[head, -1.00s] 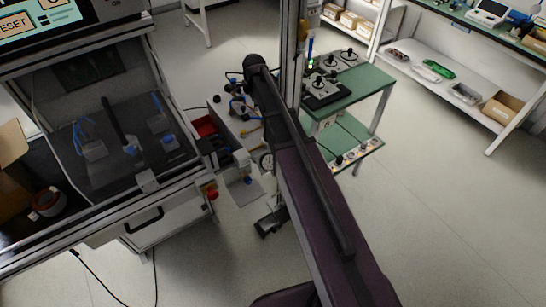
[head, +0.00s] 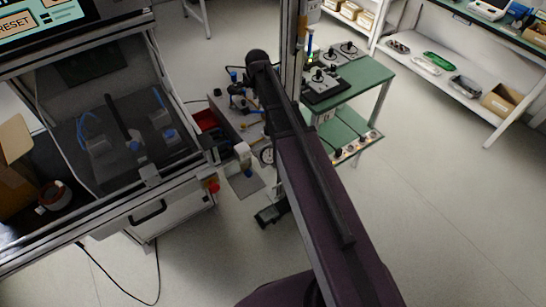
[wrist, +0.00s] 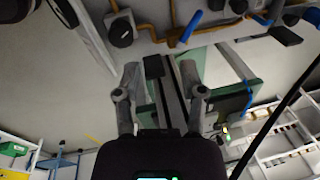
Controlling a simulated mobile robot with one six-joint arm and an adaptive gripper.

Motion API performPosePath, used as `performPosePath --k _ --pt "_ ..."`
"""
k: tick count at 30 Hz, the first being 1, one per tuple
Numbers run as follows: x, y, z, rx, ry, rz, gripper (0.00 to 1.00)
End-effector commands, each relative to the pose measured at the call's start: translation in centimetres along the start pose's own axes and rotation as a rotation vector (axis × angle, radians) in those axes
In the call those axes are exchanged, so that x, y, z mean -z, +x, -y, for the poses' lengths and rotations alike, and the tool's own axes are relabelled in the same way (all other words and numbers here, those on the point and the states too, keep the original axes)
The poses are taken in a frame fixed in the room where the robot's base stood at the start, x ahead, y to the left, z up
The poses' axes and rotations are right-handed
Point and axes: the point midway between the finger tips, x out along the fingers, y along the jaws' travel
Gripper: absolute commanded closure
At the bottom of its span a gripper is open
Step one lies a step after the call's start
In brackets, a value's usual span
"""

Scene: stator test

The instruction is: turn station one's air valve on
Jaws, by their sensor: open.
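In the wrist view my gripper (wrist: 159,82) is open and empty, its two grey fingers apart. Beyond the fingertips, at the top, a blue lever (wrist: 192,26) sits slantwise by a brass pipe (wrist: 150,32). It looks like a valve handle, but I cannot tell which station it belongs to. The fingers do not touch it. In the head view my dark arm crosses the middle, and my gripper cannot be made out.
A machine enclosure (head: 150,178) with a dark clear cover stands at the left. A green-topped table (head: 362,76) with black-knobbed units stands beyond my arm. A black-knobbed grey box (wrist: 121,29) is near the pipe. Floor (head: 450,220) is open at the right.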

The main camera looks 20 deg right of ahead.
Motion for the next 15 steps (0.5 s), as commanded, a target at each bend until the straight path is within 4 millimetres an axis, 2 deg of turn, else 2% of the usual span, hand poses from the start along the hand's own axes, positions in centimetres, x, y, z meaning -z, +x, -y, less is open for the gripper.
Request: performPosePath --k 1,15 --pt "-0.1 0.4 -0.9 -0.004 -0.030 0.001 0.48" --pt "-1.1 1.9 -6.1 -0.039 -0.343 0.017 0.48"
